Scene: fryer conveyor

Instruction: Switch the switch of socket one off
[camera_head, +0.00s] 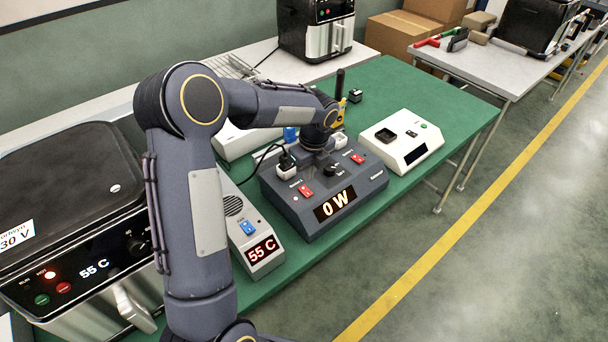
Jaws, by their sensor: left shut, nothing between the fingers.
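The dark grey socket box (320,225) stands on the green table, its front display reading 0 W. It has a red switch on the left (306,191) and another red switch on the right (357,158). A black plug (287,162) sits in the white left socket; the white right socket (340,139) is partly hidden by my wrist. The small socket labels are too blurred to read surely. My left gripper (322,165) is shut and empty, pointing down over the box between the two switches, near a dark knob. Whether it touches the box, I cannot tell. My right gripper is out of view.
A thermometer unit (262,251) with a blue switch reads 55 C left of the box. A fryer (75,205) stands at far left. A white device (402,140) sits to the right. The green table (450,105) is clear at the far right.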

